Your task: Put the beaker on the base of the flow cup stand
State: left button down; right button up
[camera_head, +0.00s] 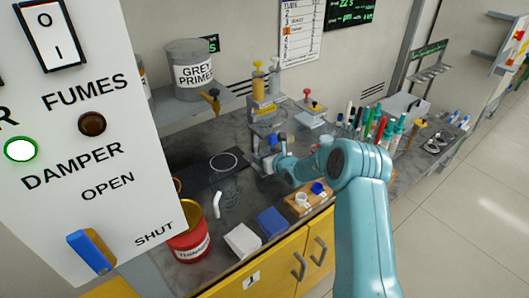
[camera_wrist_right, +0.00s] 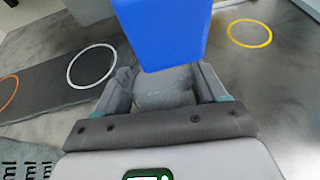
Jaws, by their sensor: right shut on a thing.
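My right gripper (camera_head: 268,162) reaches in from the right over the counter, low beside a grey stand-like structure (camera_head: 267,118). In the wrist view the right gripper (camera_wrist_right: 166,88) has its two grey fingers on either side of a pale, see-through vessel (camera_wrist_right: 163,90), which looks like the beaker, and is shut on it. A blue block-like part (camera_wrist_right: 163,30) stands just beyond and hides the far side of the vessel. It seems to be the small blue thing (camera_head: 272,140) near my gripper in the head view. I cannot tell whether the beaker touches a base. My left gripper is not in view.
A dark mat (camera_head: 197,172) with a white ring (camera_wrist_right: 92,66) lies left of the gripper, and a yellow ring (camera_wrist_right: 250,33) is on the right. A red thinner tin (camera_head: 188,243), a tray with small cups (camera_head: 306,198) and several pens (camera_head: 375,128) are around. The fumes panel (camera_head: 90,150) blocks the left.

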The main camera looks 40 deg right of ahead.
jog(key=shift+w+d+p, duration=0.15)
jog(key=shift+w+d, duration=0.2)
jog(key=shift+w, duration=0.25)
jog(key=shift+w+d+p, duration=0.15)
jog(key=shift+w+d, duration=0.2)
jog(key=shift+w, duration=0.25)
jog(key=shift+f, duration=0.5)
jog(key=shift+s, duration=0.1)
jog(key=shift+f, duration=0.3)
jog(key=o, duration=1.2)
jog(key=shift+r, duration=0.1)
